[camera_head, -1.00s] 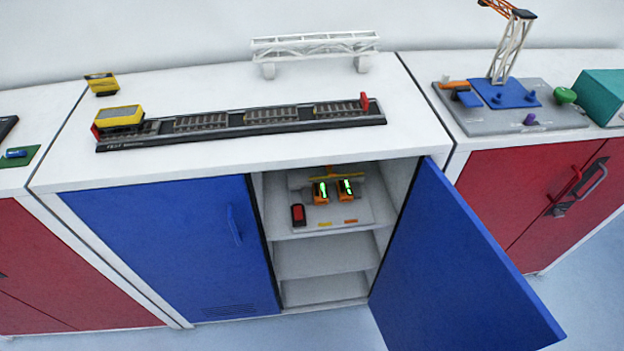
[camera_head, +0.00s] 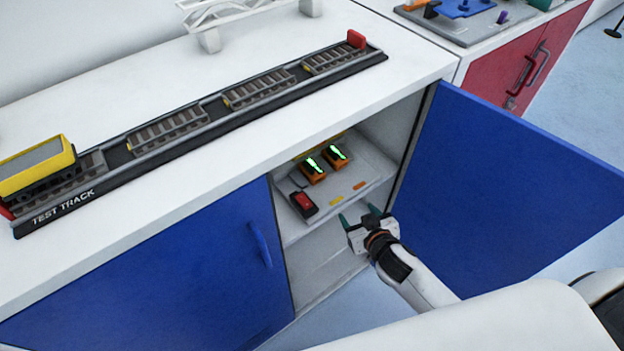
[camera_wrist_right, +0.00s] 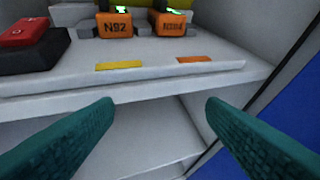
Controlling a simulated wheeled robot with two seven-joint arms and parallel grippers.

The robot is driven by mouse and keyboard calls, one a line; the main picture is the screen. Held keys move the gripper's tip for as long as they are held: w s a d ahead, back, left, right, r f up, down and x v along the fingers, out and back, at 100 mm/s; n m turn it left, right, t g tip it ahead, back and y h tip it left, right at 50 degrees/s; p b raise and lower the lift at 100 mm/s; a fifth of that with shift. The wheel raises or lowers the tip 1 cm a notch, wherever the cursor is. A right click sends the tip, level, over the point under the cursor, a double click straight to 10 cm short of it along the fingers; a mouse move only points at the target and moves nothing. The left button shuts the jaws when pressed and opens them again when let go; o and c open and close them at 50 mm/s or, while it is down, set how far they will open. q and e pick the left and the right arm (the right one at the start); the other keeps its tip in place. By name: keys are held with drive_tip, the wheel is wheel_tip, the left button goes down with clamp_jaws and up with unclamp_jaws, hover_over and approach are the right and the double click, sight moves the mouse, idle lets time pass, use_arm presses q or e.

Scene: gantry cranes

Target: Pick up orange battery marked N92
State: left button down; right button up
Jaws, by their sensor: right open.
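The orange battery marked N92 (camera_wrist_right: 118,25) stands on the cabinet's upper shelf; its label reads clearly in the right wrist view. In the head view it is the left one (camera_head: 313,171) of two orange batteries with green-lit tops. The other orange battery (camera_wrist_right: 171,24) stands just right of it; its label is hard to read. My right gripper (camera_head: 362,217) is open and empty in front of the cabinet opening, below and short of the batteries. Its teal fingers (camera_wrist_right: 160,115) are spread below the shelf's front edge in the right wrist view. My left gripper is not in view.
A red-topped dark block (camera_head: 303,203) sits left of the batteries. Yellow (camera_wrist_right: 119,65) and orange (camera_wrist_right: 194,59) labels lie on the shelf front. The open blue door (camera_head: 510,185) stands right of my arm; the closed blue door (camera_head: 150,275) is left. A test track (camera_head: 200,130) lies on top.

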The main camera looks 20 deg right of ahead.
sight(312, 166)
drive_tip(key=w+a+r+n+t+y, duration=0.1)
drive_tip(key=r, duration=0.1)
drive_tip(key=w+a+r+n+t+y, duration=0.1)
drive_tip(key=w+r+y, duration=0.1)
drive_tip(key=w+a+r+t+y, duration=0.1)
drive_tip(key=r+y, duration=0.1)
drive_tip(key=shift+w+a+n+b, duration=0.2)
drive_tip(key=shift+a+n+b, duration=0.05)
drive_tip(key=shift+n+b, duration=0.15)
drive_tip(key=shift+w+a+y, duration=0.2)
drive_tip(key=shift+w+y, duration=0.05)
drive_tip(key=shift+y, duration=0.05)
drive_tip(key=x, duration=0.5)
drive_tip(key=shift+w+a, duration=0.1)
drive_tip(key=shift+w, duration=0.05)
drive_tip(key=shift+f+x, duration=0.2)
drive_tip(key=shift+x, duration=1.35)
drive_tip(key=shift+f+x, duration=0.15)
drive_tip(key=shift+x, duration=1.45)
drive_tip(key=shift+d, duration=0.2)
drive_tip(key=shift+c, duration=0.2)
drive_tip(key=shift+r, duration=0.1)
drive_tip(key=c, duration=1.1)
drive_tip(key=shift+c, duration=0.2)
